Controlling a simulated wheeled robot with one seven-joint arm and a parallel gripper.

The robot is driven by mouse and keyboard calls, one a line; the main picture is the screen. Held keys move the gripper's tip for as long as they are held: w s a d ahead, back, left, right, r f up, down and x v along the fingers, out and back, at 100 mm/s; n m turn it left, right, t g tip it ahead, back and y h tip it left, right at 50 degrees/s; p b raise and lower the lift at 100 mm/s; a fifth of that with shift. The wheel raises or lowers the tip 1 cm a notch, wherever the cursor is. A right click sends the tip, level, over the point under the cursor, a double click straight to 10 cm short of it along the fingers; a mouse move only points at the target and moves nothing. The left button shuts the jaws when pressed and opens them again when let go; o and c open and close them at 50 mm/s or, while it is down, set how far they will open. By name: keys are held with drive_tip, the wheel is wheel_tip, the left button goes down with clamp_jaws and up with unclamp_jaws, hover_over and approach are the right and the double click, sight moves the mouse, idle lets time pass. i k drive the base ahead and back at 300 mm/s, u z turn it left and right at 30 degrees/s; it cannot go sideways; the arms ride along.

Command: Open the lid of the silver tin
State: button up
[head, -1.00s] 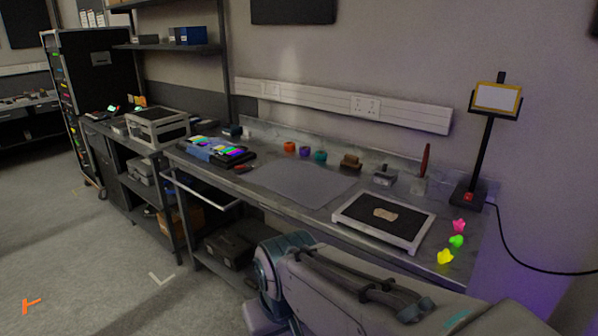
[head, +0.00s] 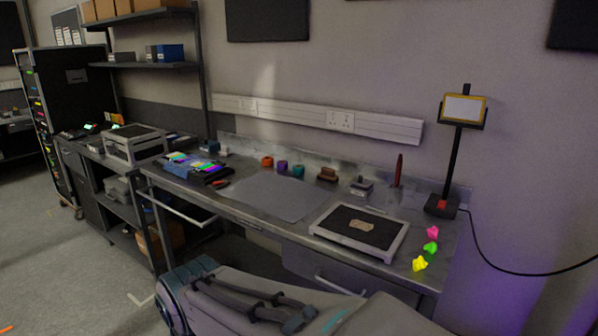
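A small silver-grey box (head: 362,187) stands near the back of the workbench, right of a brown block, in the head view. It may be the silver tin, but it is too small to tell its lid clearly. Its top looks closed. My arm fills the bottom of the view, well in front of the bench. My gripper is out of view.
The workbench (head: 318,213) has a grey mat (head: 270,196) and a white-framed black tray (head: 352,252). Pink, green and yellow pieces (head: 430,247) lie right of the tray, before a lamp-like stand (head: 440,208). A colourful panel (head: 195,167) is further left.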

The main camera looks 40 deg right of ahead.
sight(360, 182)
drive_tip(key=z, duration=0.35)
drive_tip(key=i, duration=1.3)
drive_tip(key=z, duration=1.65)
drive_tip(key=i, duration=0.65)
drive_tip(key=z, duration=0.65)
